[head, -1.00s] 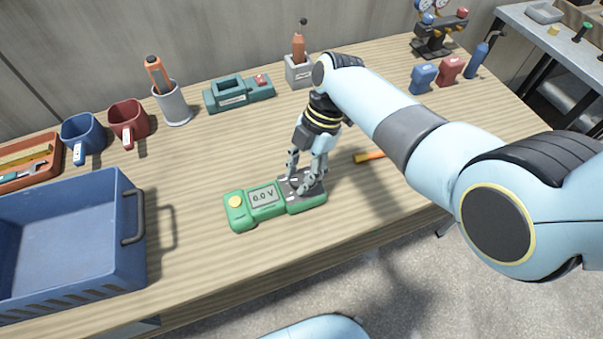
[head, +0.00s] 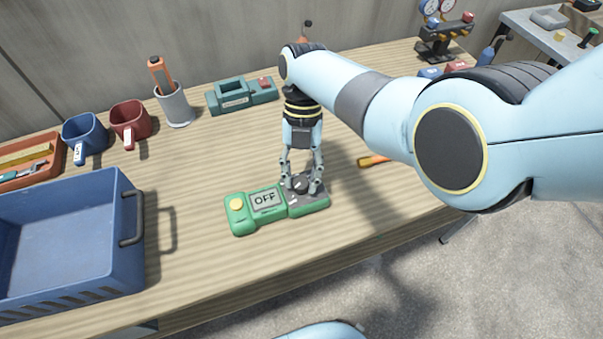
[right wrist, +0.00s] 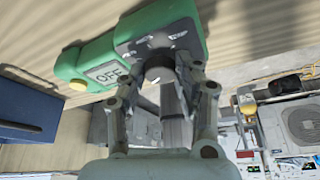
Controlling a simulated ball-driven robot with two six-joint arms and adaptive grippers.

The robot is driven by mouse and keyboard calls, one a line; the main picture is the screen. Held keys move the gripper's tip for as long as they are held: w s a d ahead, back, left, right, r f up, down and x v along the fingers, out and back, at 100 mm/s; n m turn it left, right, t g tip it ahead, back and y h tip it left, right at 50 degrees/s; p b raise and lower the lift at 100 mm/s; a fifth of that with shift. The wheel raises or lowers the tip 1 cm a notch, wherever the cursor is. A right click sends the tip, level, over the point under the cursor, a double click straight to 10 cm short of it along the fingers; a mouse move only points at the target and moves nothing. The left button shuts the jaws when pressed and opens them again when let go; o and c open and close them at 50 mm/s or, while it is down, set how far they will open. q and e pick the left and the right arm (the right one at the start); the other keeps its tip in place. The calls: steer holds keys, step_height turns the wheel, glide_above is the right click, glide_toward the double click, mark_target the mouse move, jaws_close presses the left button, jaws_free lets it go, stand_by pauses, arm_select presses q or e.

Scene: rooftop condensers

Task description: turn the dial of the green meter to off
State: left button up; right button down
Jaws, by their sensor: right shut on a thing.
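The green meter (head: 277,208) lies on the wooden bench, and its screen (head: 265,199) reads OFF. It also shows in the right wrist view (right wrist: 186,12), with OFF on its screen. The dark round dial (head: 300,184) is on the grey panel at the meter's right end. My right gripper (head: 302,189) comes down from above with its fingers on either side of the dial, shut on it. In the right wrist view the dial (right wrist: 158,70) shows between the fingertips, partly hidden by them. My left gripper is not in view.
A blue crate (head: 128,197) stands left of the meter. Behind are a blue mug (head: 84,134), a red mug (head: 128,122), a pen cup (head: 175,108) and a teal device (head: 240,96). An orange-handled tool (head: 373,161) lies right. The bench between crate and meter is clear.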

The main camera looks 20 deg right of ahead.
stand_by(0.4)
steer(key=c, duration=0.9)
jaws_free()
steer(key=shift+c, duration=0.2)
steer(key=v, duration=1.2)
steer(key=shift+a+f, duration=0.1)
